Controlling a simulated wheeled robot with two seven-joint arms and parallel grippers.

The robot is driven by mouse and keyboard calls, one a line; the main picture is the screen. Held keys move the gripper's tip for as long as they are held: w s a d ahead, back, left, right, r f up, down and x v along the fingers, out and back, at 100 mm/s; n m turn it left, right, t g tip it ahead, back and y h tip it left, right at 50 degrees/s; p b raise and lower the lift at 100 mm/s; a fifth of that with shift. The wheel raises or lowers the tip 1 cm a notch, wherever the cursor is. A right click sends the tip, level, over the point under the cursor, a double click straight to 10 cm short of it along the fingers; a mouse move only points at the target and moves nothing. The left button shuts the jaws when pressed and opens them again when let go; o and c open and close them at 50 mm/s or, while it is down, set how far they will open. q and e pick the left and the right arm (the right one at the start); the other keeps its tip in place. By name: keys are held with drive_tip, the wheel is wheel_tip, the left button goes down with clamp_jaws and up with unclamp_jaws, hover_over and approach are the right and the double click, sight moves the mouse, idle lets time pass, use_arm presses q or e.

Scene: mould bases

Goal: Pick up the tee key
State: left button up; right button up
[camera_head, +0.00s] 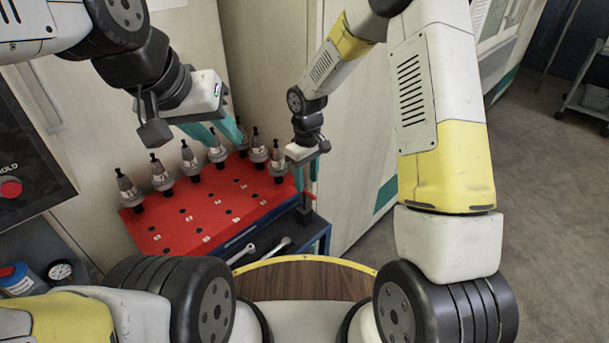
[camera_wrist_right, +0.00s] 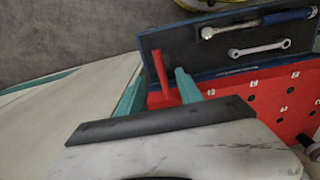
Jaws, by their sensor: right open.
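The tee key's red bar handle (camera_head: 309,194) shows at the right end of the red tool board, just below my right gripper (camera_head: 307,176). In the right wrist view the red handle (camera_wrist_right: 161,72) lies between the two teal fingertips of my right gripper (camera_wrist_right: 160,88), which are open on either side of it. I cannot tell whether either finger touches it. The key's shaft is not clearly seen. My left gripper (camera_head: 217,130) is open, its teal fingers spread above the row of tool holders at the back of the board, apparently empty.
The red board (camera_head: 215,208) carries several upright tool holders (camera_head: 160,174) along its back edge. A torque wrench (camera_wrist_right: 255,22) and a spanner (camera_wrist_right: 260,48) lie on a dark shelf (camera_wrist_right: 220,66) beside it. Cabinet walls stand close behind; open floor (camera_head: 450,250) lies right.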

sight(304, 196)
drive_tip(key=f, duration=0.7)
drive_tip(key=shift+w+a+f, duration=0.2)
drive_tip(key=shift+a+f, duration=0.1)
drive_tip(key=shift+f, duration=0.1)
clamp_jaws()
idle(1.0)
